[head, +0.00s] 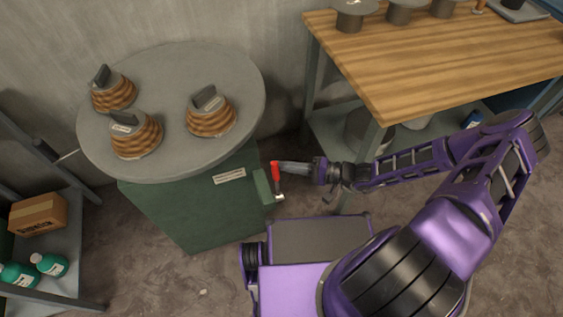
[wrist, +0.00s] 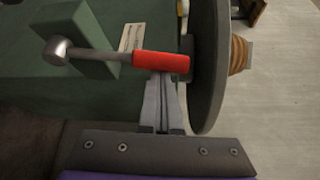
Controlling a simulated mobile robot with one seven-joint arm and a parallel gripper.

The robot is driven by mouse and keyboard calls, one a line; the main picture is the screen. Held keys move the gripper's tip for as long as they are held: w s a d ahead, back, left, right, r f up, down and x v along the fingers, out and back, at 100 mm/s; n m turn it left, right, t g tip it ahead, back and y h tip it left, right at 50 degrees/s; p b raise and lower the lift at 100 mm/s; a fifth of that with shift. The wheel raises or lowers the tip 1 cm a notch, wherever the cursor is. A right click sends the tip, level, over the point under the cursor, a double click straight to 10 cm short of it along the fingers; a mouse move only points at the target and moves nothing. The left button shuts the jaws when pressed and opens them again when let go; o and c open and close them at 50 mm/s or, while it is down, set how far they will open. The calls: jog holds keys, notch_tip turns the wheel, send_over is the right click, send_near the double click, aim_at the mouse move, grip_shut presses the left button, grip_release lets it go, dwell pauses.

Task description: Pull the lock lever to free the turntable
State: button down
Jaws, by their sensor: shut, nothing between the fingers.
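The round grey turntable (head: 180,75) sits on a green cabinet (head: 190,215) at the left of the head view. The lock lever (head: 275,172) stands upright at the cabinet's right side, with a red grip above a metal rod. In the wrist view the lever's red grip (wrist: 160,63) lies across the middle, close to the turntable's edge (wrist: 208,70). Its rod runs left past a green block to a round metal hub (wrist: 57,50). My gripper (head: 283,167) is shut and empty. In the wrist view its fingertips (wrist: 161,80) are right at the grip; I cannot tell whether they touch it.
A wooden workbench (head: 440,55) is at the upper right. A shelf (head: 60,240) with a cardboard box (head: 38,213) and green bottles is at the left. Some floor is bare in front of the cabinet.

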jog(key=s+d+f+n+y, duration=0.1)
jog(key=s+d, duration=0.1)
jog(key=s, duration=0.6)
jog(key=shift+d+n, duration=0.15)
jog(key=shift+n, duration=0.25)
jog(key=shift+s, duration=0.2)
dwell(0.3)
jog(key=shift+f, duration=0.1)
jog(key=v, duration=1.7)
jog(key=shift+d, duration=0.15)
